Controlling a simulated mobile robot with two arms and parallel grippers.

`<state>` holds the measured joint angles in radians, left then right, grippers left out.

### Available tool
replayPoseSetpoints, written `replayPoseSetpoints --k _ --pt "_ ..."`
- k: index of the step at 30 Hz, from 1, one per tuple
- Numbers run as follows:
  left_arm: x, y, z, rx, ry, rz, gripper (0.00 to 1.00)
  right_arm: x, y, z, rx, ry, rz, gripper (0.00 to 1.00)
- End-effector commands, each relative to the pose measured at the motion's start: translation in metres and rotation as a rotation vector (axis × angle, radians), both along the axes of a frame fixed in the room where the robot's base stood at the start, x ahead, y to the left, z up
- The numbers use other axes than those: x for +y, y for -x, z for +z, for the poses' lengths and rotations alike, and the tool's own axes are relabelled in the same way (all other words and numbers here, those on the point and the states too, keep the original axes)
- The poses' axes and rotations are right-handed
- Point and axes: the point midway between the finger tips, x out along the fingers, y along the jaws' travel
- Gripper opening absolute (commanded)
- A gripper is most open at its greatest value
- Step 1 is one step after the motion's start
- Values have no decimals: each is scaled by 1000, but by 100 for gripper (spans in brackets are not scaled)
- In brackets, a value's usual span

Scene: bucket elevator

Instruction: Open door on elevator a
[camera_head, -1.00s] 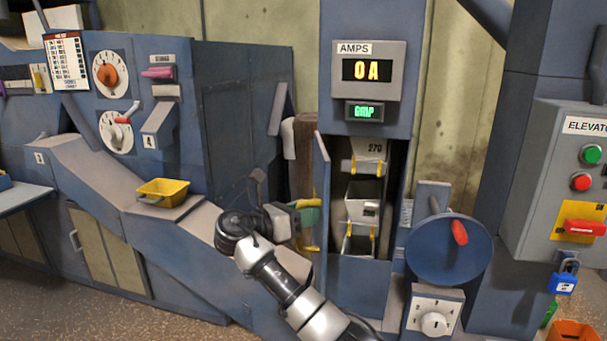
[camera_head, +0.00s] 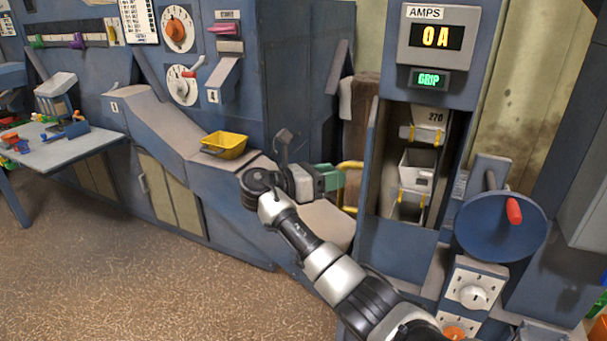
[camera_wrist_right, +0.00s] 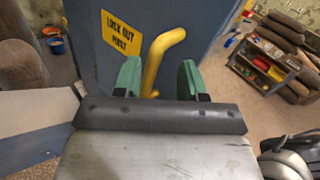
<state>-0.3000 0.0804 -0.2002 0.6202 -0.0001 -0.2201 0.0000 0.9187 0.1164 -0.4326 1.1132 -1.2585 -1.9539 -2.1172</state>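The elevator door (camera_head: 369,165) stands swung open and shows almost edge-on in the head view. Behind it, several grey buckets (camera_head: 415,168) hang in the open shaft. In the right wrist view the door is a blue panel (camera_wrist_right: 185,20) with a yellow "LOCK OUT FIRST" sign (camera_wrist_right: 117,33). My right gripper (camera_head: 335,178) is left of the door, near its yellow handle (camera_head: 350,168). In the wrist view its green fingers (camera_wrist_right: 157,80) are apart. The handle (camera_wrist_right: 160,58) shows between them, with gaps at the sides. My left gripper is out of view.
A yellow bin (camera_head: 224,145) sits on the sloped blue housing left of my right arm. A blue wheel with a red handle (camera_head: 500,228) and a dial (camera_head: 473,291) stand right of the shaft. Speckled floor (camera_head: 130,270) is clear at lower left.

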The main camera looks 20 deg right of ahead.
Motion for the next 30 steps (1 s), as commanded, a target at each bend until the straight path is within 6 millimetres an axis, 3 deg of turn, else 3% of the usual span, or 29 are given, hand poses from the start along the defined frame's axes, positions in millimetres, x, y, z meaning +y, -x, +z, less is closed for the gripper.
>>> replayPoseSetpoints --k 21,30 --pt "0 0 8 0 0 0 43 47 -18 -2 5 -2 0 41" --pt "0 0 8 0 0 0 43 55 -21 -3 4 -1 -1 41"
